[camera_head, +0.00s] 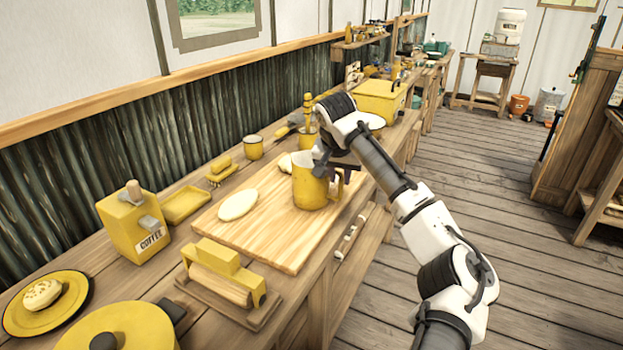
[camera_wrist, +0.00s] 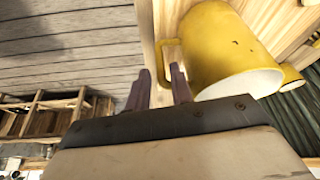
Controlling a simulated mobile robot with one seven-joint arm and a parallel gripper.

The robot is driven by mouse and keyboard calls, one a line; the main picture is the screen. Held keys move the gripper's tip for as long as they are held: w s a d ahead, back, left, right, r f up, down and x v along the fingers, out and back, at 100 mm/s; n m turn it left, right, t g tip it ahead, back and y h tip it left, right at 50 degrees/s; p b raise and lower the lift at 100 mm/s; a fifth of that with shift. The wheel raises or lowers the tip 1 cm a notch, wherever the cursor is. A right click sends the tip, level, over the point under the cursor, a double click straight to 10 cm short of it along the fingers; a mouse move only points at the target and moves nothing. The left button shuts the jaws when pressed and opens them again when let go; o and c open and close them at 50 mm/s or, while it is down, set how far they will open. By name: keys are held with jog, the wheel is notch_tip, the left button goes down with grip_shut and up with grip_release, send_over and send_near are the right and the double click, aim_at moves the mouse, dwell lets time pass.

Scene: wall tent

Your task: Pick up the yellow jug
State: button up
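The yellow jug (camera_head: 311,188) stands upright on a wooden board (camera_head: 262,244) on the counter, its handle on the right side in the head view. In the wrist view the jug (camera_wrist: 222,45) is close, with its rim to the lower right and its handle (camera_wrist: 165,48) just beyond the fingertips. My gripper (camera_wrist: 160,72) is open, its two dark fingers apart with a gap between them. In the head view my gripper (camera_head: 347,172) is at the jug's handle side, partly hidden by the wrist and jug. I cannot tell whether a finger touches the handle.
A pale flat oval dough piece (camera_head: 238,204) lies on the board left of the jug. A yellow coffee box (camera_head: 133,225), yellow press (camera_head: 225,269), small yellow cup (camera_head: 254,147) and yellow chest (camera_head: 380,100) stand around. The plank floor (camera_head: 470,170) to the right is clear.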

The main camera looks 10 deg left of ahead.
aim_at(340, 183)
jog(key=x, duration=0.4)
jog(key=shift+f+p, duration=0.1)
jog(key=shift+p, duration=0.3)
grip_shut()
